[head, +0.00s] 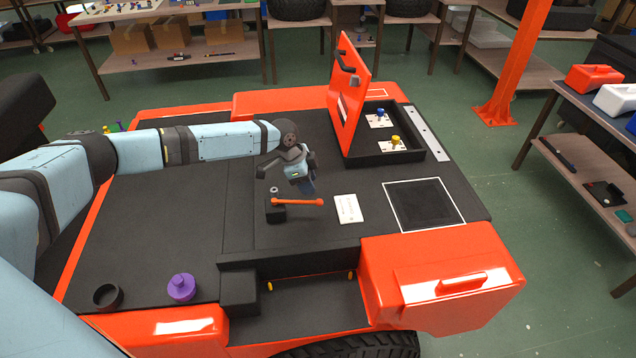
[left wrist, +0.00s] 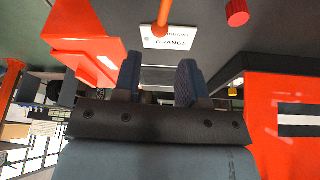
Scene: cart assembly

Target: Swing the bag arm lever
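The bag arm lever (head: 297,202) is an orange bar on a black base (head: 275,210) on the cart's dark top, and it points right in the head view. My left gripper (head: 307,188) hangs just above and behind the lever, near its free end. In the left wrist view, the lever (left wrist: 164,14) comes in from the top, with its rounded end beyond the two blue fingers. The left gripper (left wrist: 160,75) is open with nothing between its fingers. Whether a finger touches the lever cannot be told. My right gripper is not in view.
A white card (head: 347,208) lies right of the lever; its wrist-view text reads ORANGE (left wrist: 170,36). An upright orange lid (head: 350,95) stands at an open black box (head: 386,157) behind. A purple knob (head: 182,287) and black ring (head: 108,296) are front left.

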